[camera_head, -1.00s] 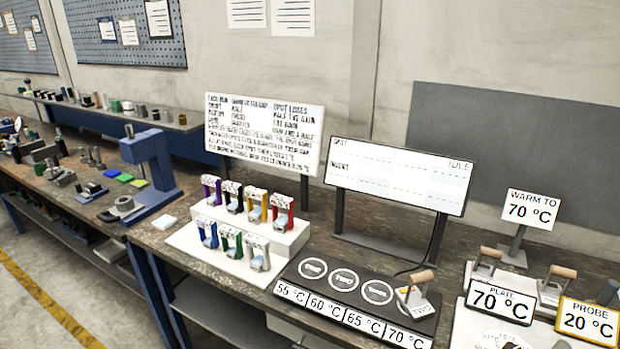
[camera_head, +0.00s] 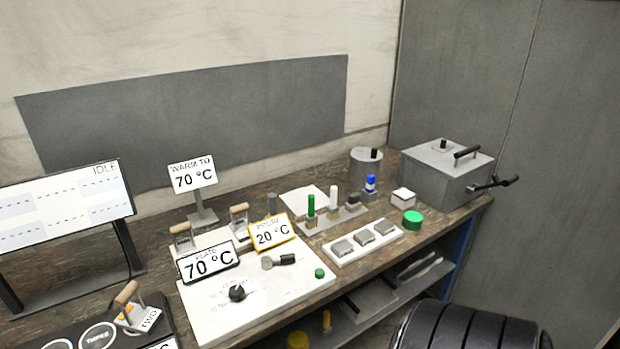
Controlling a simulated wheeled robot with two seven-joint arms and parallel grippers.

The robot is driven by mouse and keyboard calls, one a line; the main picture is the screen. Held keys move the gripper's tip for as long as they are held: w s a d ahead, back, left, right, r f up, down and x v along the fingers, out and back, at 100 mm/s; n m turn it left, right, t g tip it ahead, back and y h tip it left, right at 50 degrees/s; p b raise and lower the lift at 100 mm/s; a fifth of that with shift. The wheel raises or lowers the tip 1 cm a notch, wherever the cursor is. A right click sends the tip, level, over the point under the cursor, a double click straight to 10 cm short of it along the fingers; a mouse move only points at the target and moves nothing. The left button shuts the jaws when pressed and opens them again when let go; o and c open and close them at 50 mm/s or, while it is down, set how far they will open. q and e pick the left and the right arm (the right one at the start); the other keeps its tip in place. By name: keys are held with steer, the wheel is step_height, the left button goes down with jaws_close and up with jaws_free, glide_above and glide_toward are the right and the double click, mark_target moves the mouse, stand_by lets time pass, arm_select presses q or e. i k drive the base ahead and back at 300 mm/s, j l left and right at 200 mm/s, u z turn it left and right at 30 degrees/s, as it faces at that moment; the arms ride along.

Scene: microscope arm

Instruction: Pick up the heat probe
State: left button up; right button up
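A yellow-framed probe sign (camera_head: 271,232) reads 20 °C and stands at the back of a white panel (camera_head: 225,308) on the bench. A short tool with a dark handle and a round grey head (camera_head: 278,260) lies on the panel just in front of this sign. A dark grey cylinder (camera_head: 272,204) stands upright behind the sign, its lower part hidden. I cannot tell for certain which of the two is the heat probe. Neither of my grippers is in view.
A plate sign (camera_head: 208,262) reads 70 °C, left of the probe sign. A black knob (camera_head: 237,292) and green button (camera_head: 319,273) are on the panel. Wooden-handled tools (camera_head: 182,237) stand behind. A grey box (camera_head: 446,172) with a lever stands at the bench's right end.

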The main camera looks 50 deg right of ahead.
mark_target(273, 198)
steer(key=z, duration=1.45)
